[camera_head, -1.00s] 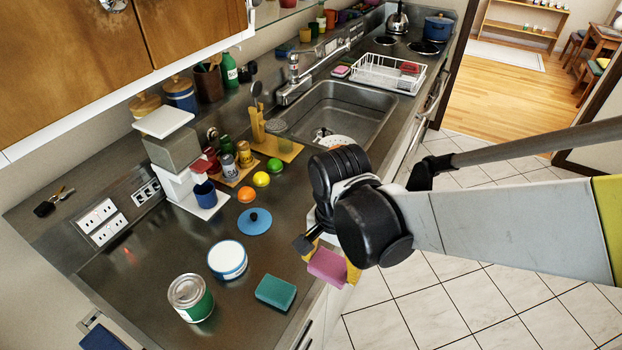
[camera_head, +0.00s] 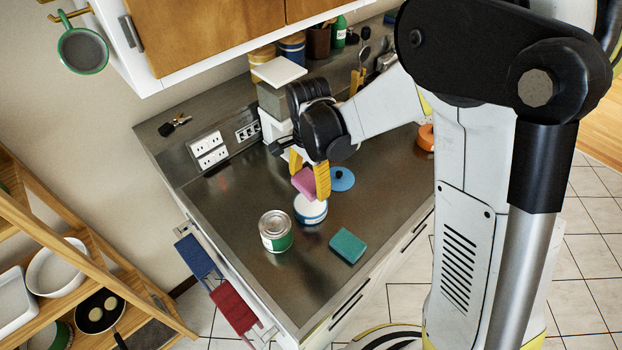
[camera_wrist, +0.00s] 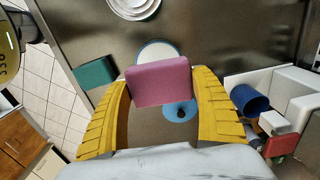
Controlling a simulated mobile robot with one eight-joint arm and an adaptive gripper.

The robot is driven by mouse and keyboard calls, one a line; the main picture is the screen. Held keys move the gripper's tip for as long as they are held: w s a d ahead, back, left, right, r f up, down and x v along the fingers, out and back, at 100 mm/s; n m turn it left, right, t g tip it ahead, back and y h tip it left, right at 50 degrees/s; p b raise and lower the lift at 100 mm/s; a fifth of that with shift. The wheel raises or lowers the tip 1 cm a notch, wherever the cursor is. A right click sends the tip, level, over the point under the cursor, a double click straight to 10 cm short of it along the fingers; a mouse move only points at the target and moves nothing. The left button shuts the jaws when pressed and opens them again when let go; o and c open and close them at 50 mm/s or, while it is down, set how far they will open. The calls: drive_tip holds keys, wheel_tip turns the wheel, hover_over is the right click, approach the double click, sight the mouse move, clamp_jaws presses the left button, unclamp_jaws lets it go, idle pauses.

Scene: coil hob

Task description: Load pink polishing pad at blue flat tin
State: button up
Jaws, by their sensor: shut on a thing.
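The pink polishing pad (camera_head: 302,182) is gripped between the yellow fingers of my gripper (camera_head: 309,181), clear of the counter. The pad also fills the middle of the wrist view (camera_wrist: 160,82), between both fingers. The blue flat tin (camera_head: 310,211) is round, with a white top and blue side, and stands on the counter just below the pad in the head view. In the wrist view the tin (camera_wrist: 156,50) shows behind the pad, which hides its lower part. The pad looks raised above the tin; I cannot tell the exact gap.
A green-labelled can (camera_head: 275,232) stands left of the tin. A teal sponge (camera_head: 347,246) lies to its right, near the counter edge. A blue knobbed lid (camera_head: 342,179) lies behind the tin. A white appliance (camera_head: 274,127) stands further back, below the cabinet.

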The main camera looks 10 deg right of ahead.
drive_tip(key=shift+d+f+b, duration=0.1)
drive_tip(key=shift+f+b, duration=0.3)
drive_tip(key=shift+f, duration=0.15)
drive_tip(key=shift+f+b, duration=1.55)
drive_tip(key=shift+f, duration=0.85)
drive_tip(key=shift+s+f+b, duration=0.1)
drive_tip(key=shift+f+b, duration=0.45)
drive_tip(key=shift+b, duration=0.1)
drive_tip(key=shift+r, duration=0.1)
drive_tip(key=shift+r+p, duration=2.3)
drive_tip(key=shift+r, duration=1.15)
drive_tip(key=shift+f, duration=0.1)
